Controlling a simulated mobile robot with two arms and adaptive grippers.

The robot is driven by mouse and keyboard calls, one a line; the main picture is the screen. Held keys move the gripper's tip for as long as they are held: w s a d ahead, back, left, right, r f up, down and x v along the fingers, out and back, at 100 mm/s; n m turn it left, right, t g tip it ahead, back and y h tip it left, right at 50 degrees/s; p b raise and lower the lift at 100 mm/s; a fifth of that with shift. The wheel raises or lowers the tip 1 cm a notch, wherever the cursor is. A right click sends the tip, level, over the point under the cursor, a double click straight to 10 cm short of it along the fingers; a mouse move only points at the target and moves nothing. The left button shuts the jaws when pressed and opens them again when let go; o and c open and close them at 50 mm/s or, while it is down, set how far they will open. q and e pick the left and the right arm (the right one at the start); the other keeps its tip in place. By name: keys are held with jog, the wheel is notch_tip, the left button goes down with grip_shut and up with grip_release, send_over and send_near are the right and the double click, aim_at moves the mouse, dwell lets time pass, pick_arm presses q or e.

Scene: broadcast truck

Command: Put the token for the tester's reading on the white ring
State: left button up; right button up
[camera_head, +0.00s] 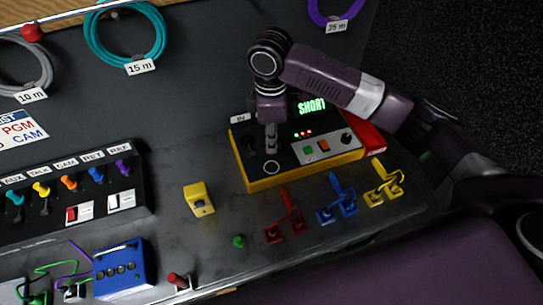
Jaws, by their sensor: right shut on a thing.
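The tester (261,184) is a yellow box with a black top. Its lit green display (312,106) reads SHORT. The white ring (271,167) is marked on the tester's top, near its front left edge. My right gripper (271,145) points down just behind the ring in the picture. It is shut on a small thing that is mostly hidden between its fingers. On the bench in front of the tester are a red piece (285,228), a blue piece (340,206) and a yellow piece (384,188), possibly the tokens; I cannot tell. My left gripper is not in view.
A yellow block (198,199) and a small green knob (239,241) are on the bench. A switch panel (75,187) stands at left, with a blue box (120,270) below it. A red thing (371,138) lies right of the tester. Coiled cables (125,35) hang behind.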

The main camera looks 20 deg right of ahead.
notch_tip(320, 180, down, 4)
jog(key=shift+r, duration=0.1)
jog(key=shift+f, duration=0.4)
notch_tip(320, 180, down, 3)
jog(key=shift+f+p, duration=0.2)
jog(key=shift+p, duration=0.35)
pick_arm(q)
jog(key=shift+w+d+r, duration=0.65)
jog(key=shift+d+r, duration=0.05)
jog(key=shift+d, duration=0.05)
pick_arm(e)
jog(key=shift+f, duration=0.2)
jog(key=shift+f, duration=0.1)
jog(key=o, duration=0.8)
